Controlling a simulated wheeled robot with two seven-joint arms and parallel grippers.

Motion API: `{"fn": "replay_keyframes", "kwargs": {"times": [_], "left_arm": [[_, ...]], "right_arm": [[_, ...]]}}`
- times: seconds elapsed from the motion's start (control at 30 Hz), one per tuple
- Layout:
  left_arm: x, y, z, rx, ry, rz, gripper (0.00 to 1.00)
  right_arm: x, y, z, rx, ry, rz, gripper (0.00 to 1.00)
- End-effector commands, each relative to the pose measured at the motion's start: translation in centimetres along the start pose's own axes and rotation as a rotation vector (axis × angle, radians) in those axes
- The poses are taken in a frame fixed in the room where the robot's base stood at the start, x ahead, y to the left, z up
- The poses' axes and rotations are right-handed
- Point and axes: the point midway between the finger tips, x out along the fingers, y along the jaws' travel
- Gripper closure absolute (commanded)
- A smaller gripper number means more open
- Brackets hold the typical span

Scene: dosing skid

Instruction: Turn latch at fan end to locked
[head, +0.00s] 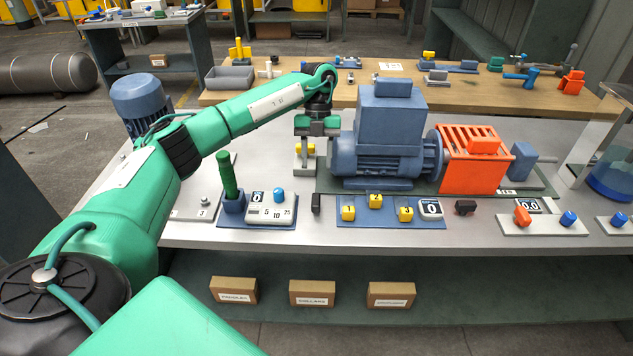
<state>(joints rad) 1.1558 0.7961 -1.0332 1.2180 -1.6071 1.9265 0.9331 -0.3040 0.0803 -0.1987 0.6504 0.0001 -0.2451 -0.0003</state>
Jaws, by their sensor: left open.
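The blue motor (377,150) stands on a dark green base plate (350,186) on the grey bench. Its ribbed fan end faces left. Just left of the fan end stands a small grey block with a yellow part (309,148), apparently the latch; its setting is too small to tell. My left gripper (318,136) is open, pointing down over this part, and its fingers hide some of it. I cannot tell whether they touch it. My right gripper is not in view.
An orange slotted guard (474,160) stands right of the motor. In front are a blue panel with yellow numbered blocks (376,201) and a green handle (228,175) standing upright in a blue holder. A wooden table (330,94) with fixtures lies behind.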

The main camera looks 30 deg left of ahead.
Motion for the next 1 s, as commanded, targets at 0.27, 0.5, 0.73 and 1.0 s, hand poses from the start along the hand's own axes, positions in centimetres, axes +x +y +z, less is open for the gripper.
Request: {"fn": "replay_keyframes", "kwargs": {"times": [0.27, 0.5, 0.73, 1.0], "left_arm": [[-3.0, 0.0, 0.0, 0.000, 0.000, 0.000, 0.56], [-3.3, 0.0, 0.0, 0.000, 0.001, 0.001, 0.56], [-3.2, 0.0, 0.0, 0.000, 0.000, 0.001, 0.56], [-3.2, 0.0, 0.0, 0.000, 0.000, 0.001, 0.56]], "right_arm": [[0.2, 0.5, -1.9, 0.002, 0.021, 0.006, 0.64], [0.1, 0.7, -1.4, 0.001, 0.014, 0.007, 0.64], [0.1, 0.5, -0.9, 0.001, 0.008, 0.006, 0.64], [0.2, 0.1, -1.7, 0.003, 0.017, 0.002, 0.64]]}}
